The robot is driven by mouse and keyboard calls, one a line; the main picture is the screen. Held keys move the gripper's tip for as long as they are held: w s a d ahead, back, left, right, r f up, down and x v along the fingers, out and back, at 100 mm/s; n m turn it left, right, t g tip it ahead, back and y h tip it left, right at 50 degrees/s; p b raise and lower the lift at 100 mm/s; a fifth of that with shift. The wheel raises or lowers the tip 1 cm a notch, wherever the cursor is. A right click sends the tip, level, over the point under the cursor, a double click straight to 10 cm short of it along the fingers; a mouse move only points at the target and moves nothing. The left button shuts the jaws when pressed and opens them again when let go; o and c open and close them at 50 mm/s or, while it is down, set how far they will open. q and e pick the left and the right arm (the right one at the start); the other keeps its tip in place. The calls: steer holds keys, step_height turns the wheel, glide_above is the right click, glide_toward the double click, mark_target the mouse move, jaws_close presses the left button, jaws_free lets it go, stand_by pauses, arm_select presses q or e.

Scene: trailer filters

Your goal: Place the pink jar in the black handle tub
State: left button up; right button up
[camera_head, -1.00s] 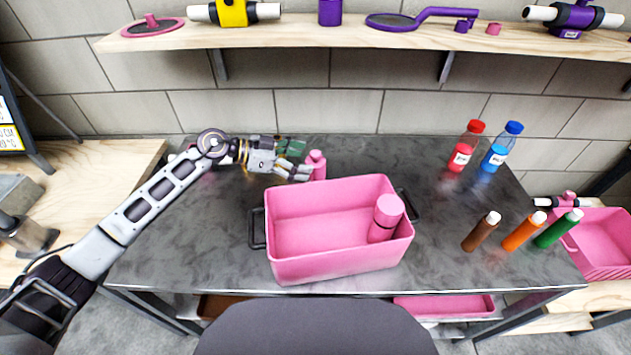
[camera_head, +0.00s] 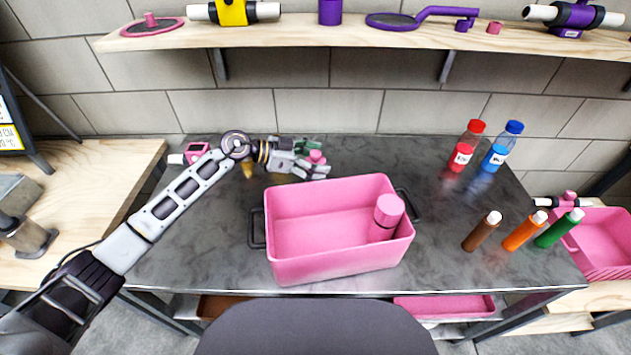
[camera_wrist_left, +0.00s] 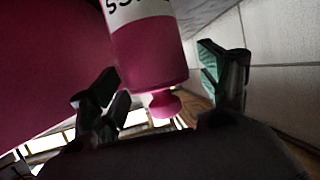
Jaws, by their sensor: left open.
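The black handle tub (camera_head: 335,262) is pink with a black handle at each end and sits mid-table. A pink jar-like container (camera_head: 388,217) with a rounded lid stands inside it at the right. My left gripper (camera_head: 313,160) is open behind the tub, its fingers on either side of a second pink jar or bottle (camera_head: 316,157), mostly hidden in the head view. In the left wrist view this pink container (camera_wrist_left: 150,52) has a white label and a narrow cap, between the open fingers. I cannot tell whether they touch it. My right gripper is not in view.
A red bottle (camera_head: 467,147) and a blue bottle (camera_head: 502,147) stand at the back right. Brown, orange and green markers (camera_head: 523,231) are at the right. A wooden shelf (camera_head: 340,34) overhangs the back. A small pink device (camera_head: 195,150) lies behind my left arm.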

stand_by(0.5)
arm_select(q)
steer(key=c, duration=1.6)
steer(key=shift+r, duration=0.1)
